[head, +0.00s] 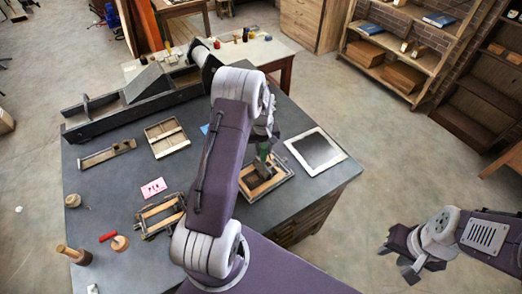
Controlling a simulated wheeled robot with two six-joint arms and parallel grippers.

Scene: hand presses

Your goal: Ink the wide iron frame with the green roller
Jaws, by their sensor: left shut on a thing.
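My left gripper (264,134), largely hidden by its own arm, is shut on the green roller (263,150). The roller is over the far part of a dark-rimmed frame with wooden blocks inside (268,186), at the table's right side. I cannot tell if the roller touches it. A second dark-rimmed frame with wooden strips (158,214) lies left of my arm, partly hidden by it. I cannot tell for sure which is the wide iron frame. My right gripper (396,262) is open and empty, right of the table above the floor.
A white-edged dark slab (317,151) lies right of the roller. A red-handled roller (108,237), a pink card (153,188), a wooden tray (167,138) and a long dark press (140,95) stand on the grey table (105,190). Shelves stand at back right.

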